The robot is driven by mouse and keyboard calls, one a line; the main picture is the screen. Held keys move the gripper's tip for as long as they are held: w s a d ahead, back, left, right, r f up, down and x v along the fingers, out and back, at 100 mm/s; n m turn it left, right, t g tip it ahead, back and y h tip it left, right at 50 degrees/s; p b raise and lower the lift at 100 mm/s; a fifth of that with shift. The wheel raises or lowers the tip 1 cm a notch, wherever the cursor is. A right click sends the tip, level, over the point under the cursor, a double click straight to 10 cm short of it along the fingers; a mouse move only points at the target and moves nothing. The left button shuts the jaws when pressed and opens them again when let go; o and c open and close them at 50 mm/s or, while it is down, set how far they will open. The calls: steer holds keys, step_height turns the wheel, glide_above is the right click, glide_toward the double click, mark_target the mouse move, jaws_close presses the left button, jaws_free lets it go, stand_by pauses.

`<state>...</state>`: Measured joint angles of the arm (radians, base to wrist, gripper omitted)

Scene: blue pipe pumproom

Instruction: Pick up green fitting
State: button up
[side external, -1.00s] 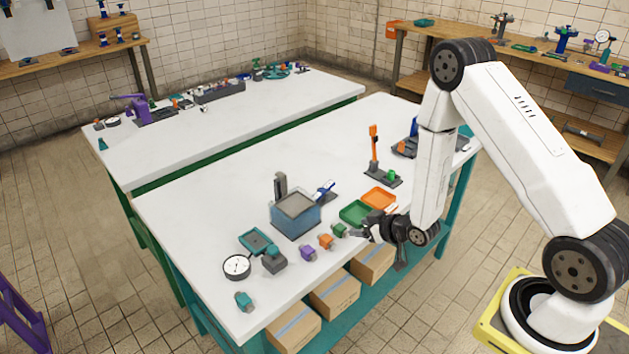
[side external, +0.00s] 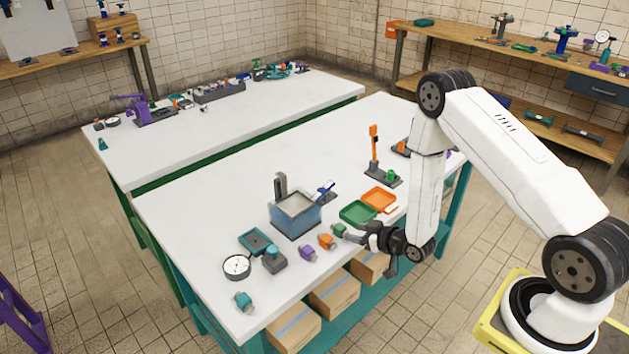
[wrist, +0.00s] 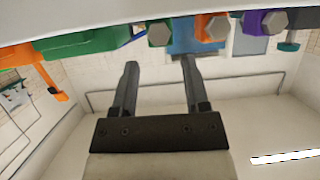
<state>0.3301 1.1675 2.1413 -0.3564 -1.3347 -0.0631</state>
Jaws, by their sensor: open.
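The green fitting (side external: 339,230) lies on the white table near its front edge, at the right end of a row of fittings. In the wrist view the green fitting (wrist: 158,34) shows its grey hexagonal end just beyond the fingertips, roughly centred between them. My gripper (side external: 353,236) is just to the right of the fitting, low at the table edge and pointing at it. In the wrist view my gripper (wrist: 160,64) has its two fingers apart with nothing between them. I cannot tell the exact gap to the fitting.
An orange fitting (side external: 326,242) and a purple fitting (side external: 308,253) sit close on the left. A green tray (side external: 358,213) and an orange tray (side external: 379,199) lie behind. A blue-grey box (side external: 296,226) stands further left. Cardboard boxes (side external: 334,295) are on the shelf below.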

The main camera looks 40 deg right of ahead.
mark_target(345, 230)
steer(key=shift+w, duration=0.15)
steer(key=shift+x, duration=2.55)
steer(key=shift+f, duration=0.1)
steer(key=shift+c, duration=0.2)
jaws_close()
